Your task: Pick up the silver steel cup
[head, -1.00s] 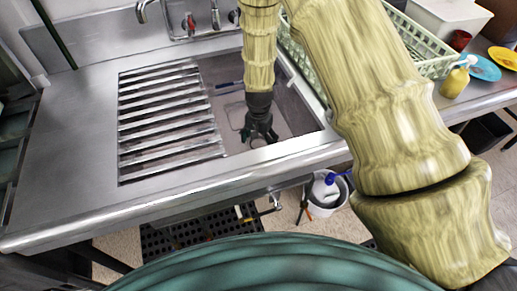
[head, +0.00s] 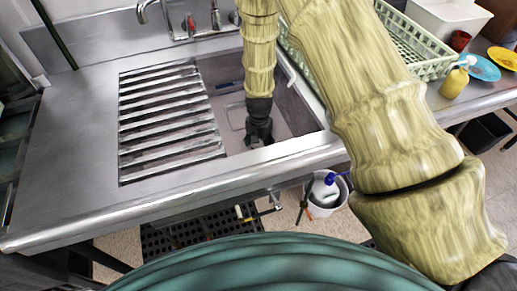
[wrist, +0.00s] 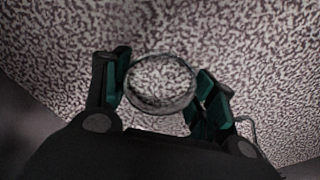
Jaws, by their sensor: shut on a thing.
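The steel cup (wrist: 161,108) shows in the wrist view as a round rim between the two fingers, its inside reflecting a speckled pattern. My gripper (wrist: 165,92) is shut on it, with a green-padded finger on each side. In the head view my gripper (head: 258,138) reaches down into the sink basin (head: 298,112), near its front wall. The cup cannot be made out in the head view; the gripper and arm hide it.
A slatted metal rack (head: 170,120) covers the left part of the sink. A pale green dish basket (head: 410,45) stands at the right, with a yellow soap bottle (head: 454,83) and a blue plate (head: 482,68) beyond. A faucet (head: 150,12) is at the back. Bare steel counter lies at left.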

